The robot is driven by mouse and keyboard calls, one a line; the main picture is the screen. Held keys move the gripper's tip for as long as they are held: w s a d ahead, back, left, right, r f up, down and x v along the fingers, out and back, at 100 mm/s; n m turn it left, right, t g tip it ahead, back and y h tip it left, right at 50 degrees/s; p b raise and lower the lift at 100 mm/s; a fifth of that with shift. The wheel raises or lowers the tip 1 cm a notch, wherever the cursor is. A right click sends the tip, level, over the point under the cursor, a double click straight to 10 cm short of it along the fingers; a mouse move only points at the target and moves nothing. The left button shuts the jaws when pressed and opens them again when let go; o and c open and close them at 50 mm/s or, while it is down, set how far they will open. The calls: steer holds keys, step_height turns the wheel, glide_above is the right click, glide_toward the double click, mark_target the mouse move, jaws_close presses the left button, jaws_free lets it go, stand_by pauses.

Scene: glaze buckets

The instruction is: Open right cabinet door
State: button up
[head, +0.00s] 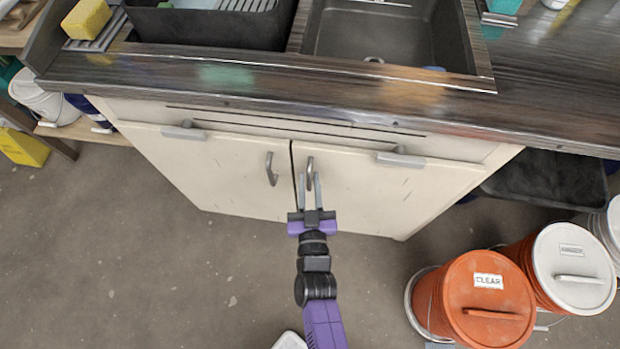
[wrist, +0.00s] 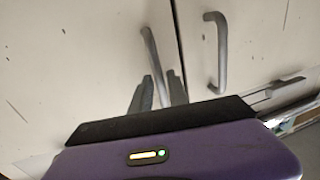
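The right cabinet door (head: 375,190) is cream and looks closed, flush beside the left door (head: 215,170). Its curved grey bar handle (head: 310,168) stands near the middle seam. My gripper (head: 310,182) is at this handle, its two fingers apart, one on each side of the bar. In the wrist view my gripper (wrist: 158,85) also has the handle (wrist: 150,50) between its fingers, with no clear contact. The wrist view looks turned round: the left door's handle (wrist: 221,50) shows to the right of the seam.
A dark countertop (head: 540,115) with a sink (head: 385,30) overhangs the cabinet. An orange bucket marked CLEAR (head: 455,300) and another white-lidded orange bucket (head: 572,265) stand on the floor at right. A black tray (head: 550,178) lies behind them. The floor in front of the left door is clear.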

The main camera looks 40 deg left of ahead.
steer(key=shift+w+a, duration=0.25)
steer(key=shift+a, duration=0.05)
jaws_close()
stand_by(1.3)
